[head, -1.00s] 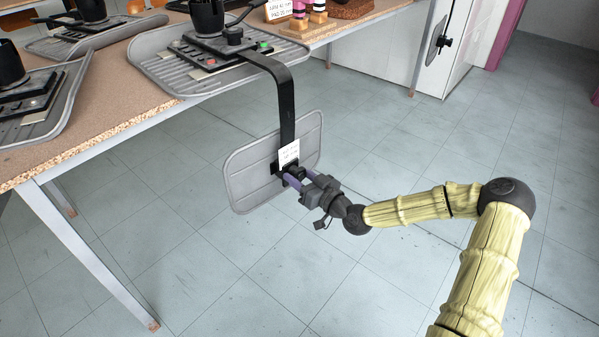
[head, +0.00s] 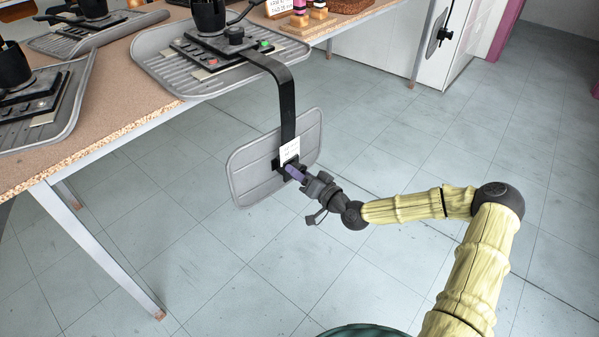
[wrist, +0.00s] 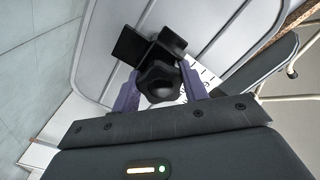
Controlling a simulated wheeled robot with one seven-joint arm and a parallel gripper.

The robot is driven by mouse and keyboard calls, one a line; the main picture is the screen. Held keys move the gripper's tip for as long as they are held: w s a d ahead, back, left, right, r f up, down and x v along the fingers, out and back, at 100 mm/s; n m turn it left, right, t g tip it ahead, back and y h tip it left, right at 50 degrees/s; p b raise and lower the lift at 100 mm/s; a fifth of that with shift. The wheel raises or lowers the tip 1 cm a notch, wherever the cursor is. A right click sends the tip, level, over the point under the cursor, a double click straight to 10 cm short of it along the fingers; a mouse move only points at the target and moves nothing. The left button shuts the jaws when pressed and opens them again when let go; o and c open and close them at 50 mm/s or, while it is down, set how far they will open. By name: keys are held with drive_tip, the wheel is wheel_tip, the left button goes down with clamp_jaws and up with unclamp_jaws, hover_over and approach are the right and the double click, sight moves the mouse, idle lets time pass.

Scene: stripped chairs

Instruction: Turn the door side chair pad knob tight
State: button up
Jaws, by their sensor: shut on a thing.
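A grey ribbed chair pad (head: 250,180) hangs tilted off the table's edge on a bent black bar (head: 286,105), with a white label (head: 290,151) at its lower end. My gripper (head: 291,172) is at the pad's centre, below the label. In the wrist view, a black lobed knob (wrist: 158,84) sits between the two purple fingers (wrist: 161,90), which are shut on it. Black bracket parts (wrist: 150,45) show behind the knob. In the head view the fingers hide the knob. How tight it is cannot be seen.
The bar comes from a grey upturned seat (head: 155,55) on the brown table (head: 115,110). More seats stand at left. The tiled floor (head: 400,130) right of the pad is clear.

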drive_tip(key=o, duration=1)
drive_tip(key=p+v, duration=0.4)
drive_tip(key=v, duration=1.3)
drive_tip(key=shift+s+d+r, duration=0.1)
drive_tip(key=shift+s, duration=0.05)
